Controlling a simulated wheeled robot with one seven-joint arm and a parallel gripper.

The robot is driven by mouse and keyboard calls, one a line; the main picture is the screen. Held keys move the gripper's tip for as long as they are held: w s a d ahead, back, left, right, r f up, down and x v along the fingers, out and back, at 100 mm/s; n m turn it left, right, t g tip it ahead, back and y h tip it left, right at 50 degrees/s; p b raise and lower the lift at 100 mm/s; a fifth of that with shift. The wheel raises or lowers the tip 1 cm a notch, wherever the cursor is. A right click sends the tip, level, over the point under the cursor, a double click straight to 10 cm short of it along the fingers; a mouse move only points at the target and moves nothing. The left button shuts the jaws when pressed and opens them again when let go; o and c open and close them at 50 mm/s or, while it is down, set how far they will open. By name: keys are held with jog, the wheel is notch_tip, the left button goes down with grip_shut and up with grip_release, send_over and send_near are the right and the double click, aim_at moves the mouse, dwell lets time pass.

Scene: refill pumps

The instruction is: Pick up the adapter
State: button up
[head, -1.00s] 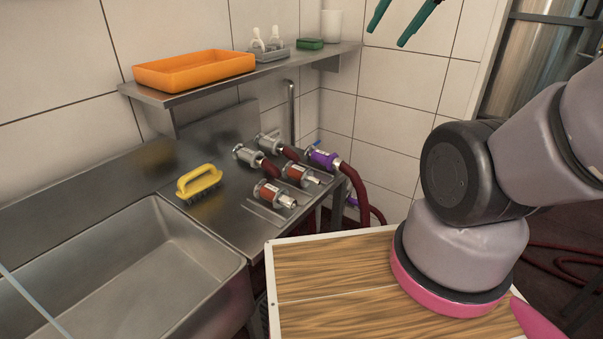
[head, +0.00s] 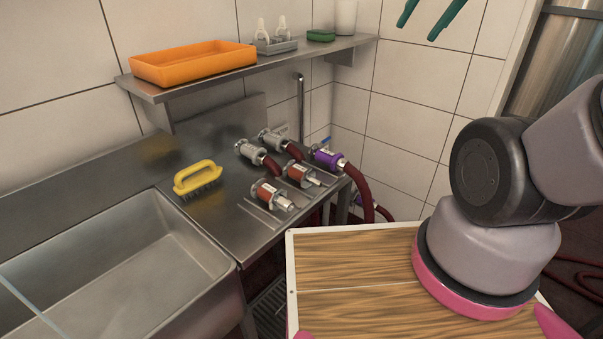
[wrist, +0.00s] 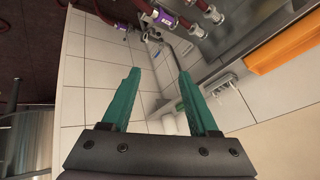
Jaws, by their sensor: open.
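Two short fittings with orange-red bands and bare metal ends lie on the steel counter in the head view, a front one (head: 271,194) and a back one (head: 302,174). They look like adapters; I cannot tell which one is meant. Behind them are two metal couplings (head: 252,152) with dark red hose ends and a purple-collared coupling (head: 327,157) on a red hose. My gripper (head: 427,18) is open and empty, high up at the top right, well away from the fittings. The wrist view shows its two teal fingers (wrist: 158,76) apart, facing the tiled wall.
A yellow brush (head: 198,177) stands on the counter beside the steel sink (head: 130,255). The wall shelf (head: 300,52) above holds an orange tray (head: 192,63), small bottles, a green sponge (head: 320,35) and a white cup. Red hose hangs off the counter's right end.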

jog(key=w+f, duration=0.1)
jog(key=n+g+y, duration=0.5)
jog(key=n+g, duration=0.2)
jog(key=n, duration=0.5)
send_near(302, 168)
jog(key=x, duration=0.4)
jog(key=shift+x, duration=3.1)
jog(key=shift+d+f, duration=0.1)
jog(key=shift+d, duration=0.05)
jog(key=shift+c, duration=0.2)
grip_shut()
